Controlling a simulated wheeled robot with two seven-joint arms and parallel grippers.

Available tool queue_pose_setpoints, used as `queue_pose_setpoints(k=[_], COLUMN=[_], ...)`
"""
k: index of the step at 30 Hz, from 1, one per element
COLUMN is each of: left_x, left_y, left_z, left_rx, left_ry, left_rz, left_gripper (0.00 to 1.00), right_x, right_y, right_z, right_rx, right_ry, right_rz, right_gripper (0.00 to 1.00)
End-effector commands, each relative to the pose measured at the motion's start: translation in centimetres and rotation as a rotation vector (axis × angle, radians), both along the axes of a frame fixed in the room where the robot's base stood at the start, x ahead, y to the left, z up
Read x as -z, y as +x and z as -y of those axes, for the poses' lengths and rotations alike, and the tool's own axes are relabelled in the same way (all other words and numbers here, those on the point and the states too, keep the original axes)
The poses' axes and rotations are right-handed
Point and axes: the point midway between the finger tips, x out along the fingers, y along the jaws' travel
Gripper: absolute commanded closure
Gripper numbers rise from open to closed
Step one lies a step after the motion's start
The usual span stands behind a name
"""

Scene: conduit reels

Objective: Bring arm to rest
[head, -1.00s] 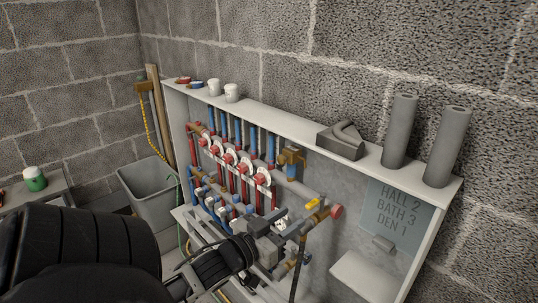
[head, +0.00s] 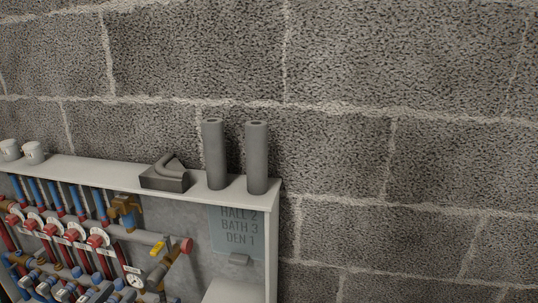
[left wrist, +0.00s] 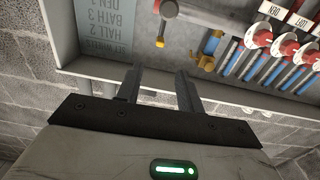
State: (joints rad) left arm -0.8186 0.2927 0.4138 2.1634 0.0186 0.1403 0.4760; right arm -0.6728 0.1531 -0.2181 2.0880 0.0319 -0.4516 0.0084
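My left gripper (left wrist: 158,72) shows in the left wrist view with its two dark fingers apart and nothing between them. The manifold cabinet's contents appear upside down beyond the fingers. No gripper or arm shows in the head view now. My right gripper is in neither view.
The white-edged cabinet (head: 271,240) on the block wall holds red and blue pipes, valves and a lettered plate (head: 238,226). The wall at right is bare.

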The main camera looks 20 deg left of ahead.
Motion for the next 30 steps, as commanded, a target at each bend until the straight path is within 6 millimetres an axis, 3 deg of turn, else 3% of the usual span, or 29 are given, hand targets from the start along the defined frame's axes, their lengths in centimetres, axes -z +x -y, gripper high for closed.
queue_pose_setpoints(k=[4, 7, 12, 15, 18, 21, 24, 30], left_x=[1.2, 4.2, 10.4, 13.2, 14.8, 15.8, 16.2, 16.3], left_y=[0.2, 0.5, 0.4, -0.2, -1.0, -1.8, -2.2, -2.3], left_z=[0.9, 3.4, 11.1, 16.0, 20.2, 23.0, 24.4, 24.7], left_rx=[0.002, 0.013, 0.100, 0.179, 0.258, 0.318, 0.349, 0.357], left_ry=[-0.010, -0.030, -0.050, -0.045, -0.032, -0.019, -0.010, -0.008], left_rz=[-0.035, -0.123, -0.343, -0.459, -0.543, -0.597, -0.623, -0.629], left_gripper=[0.63, 0.63, 0.63, 0.63, 0.63, 0.63, 0.63, 0.63], right_x=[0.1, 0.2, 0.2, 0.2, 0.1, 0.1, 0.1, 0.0], right_y=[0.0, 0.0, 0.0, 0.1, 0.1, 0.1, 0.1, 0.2], right_z=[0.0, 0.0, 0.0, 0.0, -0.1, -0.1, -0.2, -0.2], right_rx=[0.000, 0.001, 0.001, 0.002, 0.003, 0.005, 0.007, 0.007], right_ry=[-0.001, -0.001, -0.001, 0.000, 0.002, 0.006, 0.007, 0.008], right_rz=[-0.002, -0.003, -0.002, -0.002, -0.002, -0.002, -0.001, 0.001], right_gripper=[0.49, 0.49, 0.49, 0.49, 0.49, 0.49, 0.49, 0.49])
